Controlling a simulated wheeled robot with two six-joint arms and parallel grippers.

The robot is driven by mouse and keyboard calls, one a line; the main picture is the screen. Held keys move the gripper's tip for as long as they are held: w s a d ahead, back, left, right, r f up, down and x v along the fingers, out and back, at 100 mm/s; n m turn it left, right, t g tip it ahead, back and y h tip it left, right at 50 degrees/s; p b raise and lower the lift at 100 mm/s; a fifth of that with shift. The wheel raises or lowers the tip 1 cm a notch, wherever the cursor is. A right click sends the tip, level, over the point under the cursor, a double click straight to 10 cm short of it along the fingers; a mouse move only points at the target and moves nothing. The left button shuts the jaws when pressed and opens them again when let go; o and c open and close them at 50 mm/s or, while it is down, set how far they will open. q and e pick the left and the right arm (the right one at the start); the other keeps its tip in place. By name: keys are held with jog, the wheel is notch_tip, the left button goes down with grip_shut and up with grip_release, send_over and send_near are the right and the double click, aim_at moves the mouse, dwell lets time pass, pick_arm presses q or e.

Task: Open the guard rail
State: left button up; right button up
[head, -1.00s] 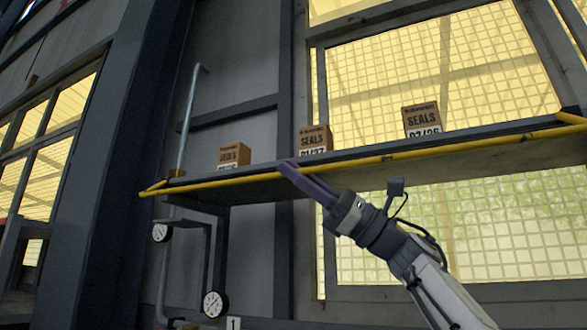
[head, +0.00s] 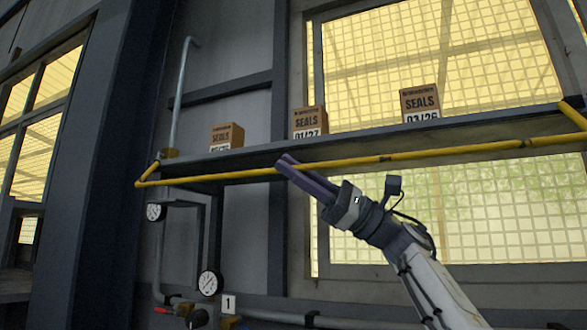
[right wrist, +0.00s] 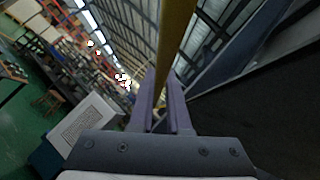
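The guard rail is a yellow bar (head: 440,151) along the front of a grey shelf (head: 345,138). Short yellow end arms run from the shelf to the bar at both ends. The bar stands out a little in front of and below the shelf edge. My right gripper (head: 284,167) reaches up from the lower right, its purple fingers at the bar left of its middle. In the right wrist view the bar (right wrist: 175,42) runs between the two fingers (right wrist: 162,100), which look closed on it. My left gripper is not in view.
Cardboard boxes marked SEALS, a left box (head: 227,136), a middle box (head: 309,121) and a right box (head: 419,102), stand on the shelf. Gauges (head: 209,283) and pipes are below left. A grey upright pipe (head: 181,95) rises at the shelf's left end. A mesh window is behind.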

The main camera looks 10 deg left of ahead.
jog(key=o, duration=0.4)
jog(key=shift+r, duration=0.1)
jog(key=shift+d, duration=0.1)
jog(key=b+v, duration=0.3)
jog(key=v, duration=0.7)
jog(key=shift+w+d+b, duration=0.1)
jog(key=shift+d+b, duration=0.05)
jog(key=shift+b, duration=0.25)
